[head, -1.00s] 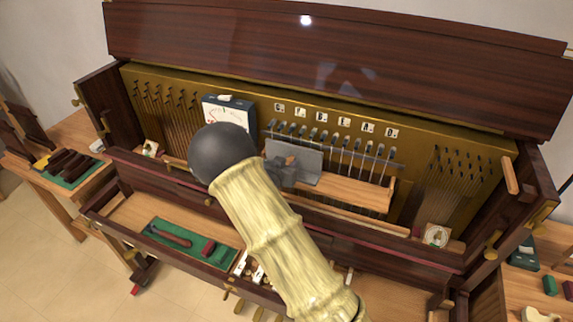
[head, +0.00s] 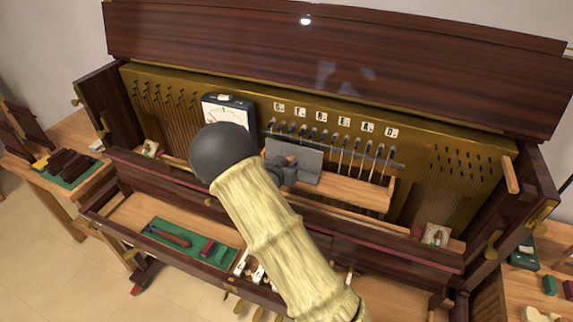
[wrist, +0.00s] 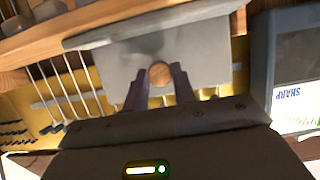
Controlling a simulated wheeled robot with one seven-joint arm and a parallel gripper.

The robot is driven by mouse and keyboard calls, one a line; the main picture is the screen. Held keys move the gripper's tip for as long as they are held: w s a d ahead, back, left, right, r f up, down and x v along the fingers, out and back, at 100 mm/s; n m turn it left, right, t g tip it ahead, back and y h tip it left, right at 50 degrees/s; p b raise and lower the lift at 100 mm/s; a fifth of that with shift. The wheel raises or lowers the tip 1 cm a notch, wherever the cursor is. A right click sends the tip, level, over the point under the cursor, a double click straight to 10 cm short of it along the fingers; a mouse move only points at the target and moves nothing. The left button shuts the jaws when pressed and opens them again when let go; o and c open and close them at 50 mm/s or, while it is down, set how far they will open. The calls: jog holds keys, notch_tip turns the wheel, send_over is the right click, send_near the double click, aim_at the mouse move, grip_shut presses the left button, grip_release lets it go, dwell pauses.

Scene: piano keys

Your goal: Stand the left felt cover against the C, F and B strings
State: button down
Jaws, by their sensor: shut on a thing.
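The grey felt cover (head: 309,160) is a flat plate with a round wooden knob (wrist: 159,74). It stands roughly upright in front of the left strings, below the C, F and B labels (head: 300,112). My gripper (head: 286,168) is shut on the knob, with one finger on either side in the wrist view (wrist: 158,82). The cover's face (wrist: 205,55) fills the upper middle there. The lower parts of the left strings are hidden behind the cover. I cannot tell whether its back touches them.
A dial meter (head: 226,110) stands just left of the cover. The strings under E, A and D (head: 365,160) are uncovered. A wooden ledge (head: 345,190) runs below them. A green tray with tools (head: 190,243) lies at the front left. My arm hides part of the keys.

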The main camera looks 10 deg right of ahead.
aim_at(289, 159)
jog(key=shift+w+d, duration=0.4)
jog(key=shift+w, duration=0.25)
jog(key=shift+w+d, duration=0.4)
jog(key=shift+w, duration=0.2)
dwell(0.6)
jog(key=c, duration=1.1)
grip_release()
jog(key=shift+o, duration=0.2)
jog(key=p+v, duration=0.2)
jog(key=v, duration=0.6)
jog(key=shift+s+f, duration=0.25)
jog(key=shift+f, duration=0.15)
jog(key=shift+a, duration=0.1)
